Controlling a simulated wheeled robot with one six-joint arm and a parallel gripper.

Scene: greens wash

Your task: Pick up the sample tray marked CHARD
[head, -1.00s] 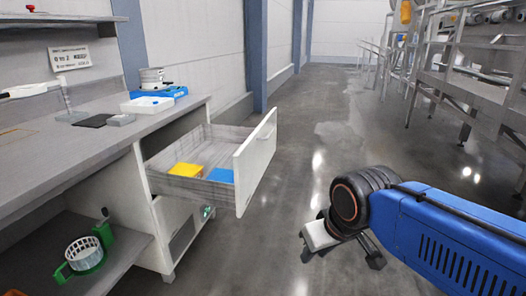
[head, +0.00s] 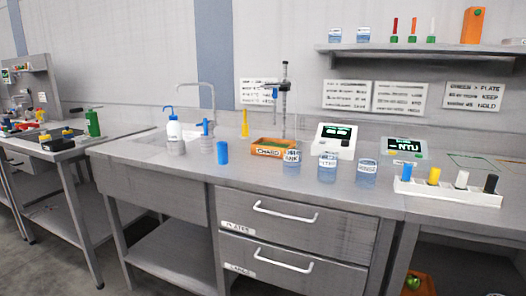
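The sample tray marked CHARD (head: 268,152) is an orange, shallow tray with a white label on its front. It stands on the grey workbench (head: 190,165), near the bench's middle, in front of a stand with a clamp. A labelled jar (head: 292,162) stands at its front right and covers a little of it. The tray's contents are too small to make out. My gripper does not show in the head view now.
Labelled jars (head: 327,166) stand right of the tray, and a blue cylinder (head: 222,153) stands to its left. A white rack (head: 447,192) is at the bench's right. Both drawers (head: 290,228) are shut. Floor (head: 125,262) shows at lower left.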

